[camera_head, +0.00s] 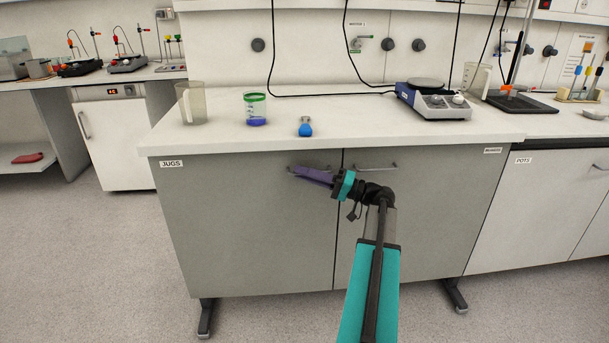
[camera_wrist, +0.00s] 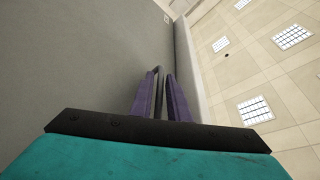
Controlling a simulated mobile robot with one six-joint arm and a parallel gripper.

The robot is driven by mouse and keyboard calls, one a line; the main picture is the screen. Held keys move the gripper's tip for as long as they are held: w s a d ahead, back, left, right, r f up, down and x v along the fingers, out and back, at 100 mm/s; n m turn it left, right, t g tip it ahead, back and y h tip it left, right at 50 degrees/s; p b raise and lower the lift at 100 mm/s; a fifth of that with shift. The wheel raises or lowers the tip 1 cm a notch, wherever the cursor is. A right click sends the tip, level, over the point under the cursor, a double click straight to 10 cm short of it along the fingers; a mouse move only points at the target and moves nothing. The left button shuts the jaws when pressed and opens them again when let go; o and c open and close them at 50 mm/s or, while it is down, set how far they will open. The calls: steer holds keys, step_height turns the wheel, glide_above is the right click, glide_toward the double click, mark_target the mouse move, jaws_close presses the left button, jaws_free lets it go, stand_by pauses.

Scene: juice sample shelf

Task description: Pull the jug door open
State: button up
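The jug door (camera_head: 235,225) is the grey left cabinet door under the bench, marked by a "JUGS" label (camera_head: 171,163). It looks shut, level with the door beside it. Its bar handle sits near the top right corner, mostly hidden behind my gripper (camera_head: 298,172) in the head view. In the wrist view the dark handle (camera_wrist: 157,84) runs between the two purple fingers of my gripper (camera_wrist: 161,82). The fingers lie close on both sides of it and look shut on it. The door face (camera_wrist: 80,60) fills the left of the wrist view.
The right cabinet door (camera_head: 430,220) has its own handle (camera_head: 376,166) close by. On the bench (camera_head: 340,125) stand a clear jug (camera_head: 192,103), a green-rimmed beaker (camera_head: 255,109), a small blue item (camera_head: 305,127) and a hotplate (camera_head: 433,100). The floor (camera_head: 110,260) before the door is clear.

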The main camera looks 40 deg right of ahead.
jaws_close()
stand_by(1.4)
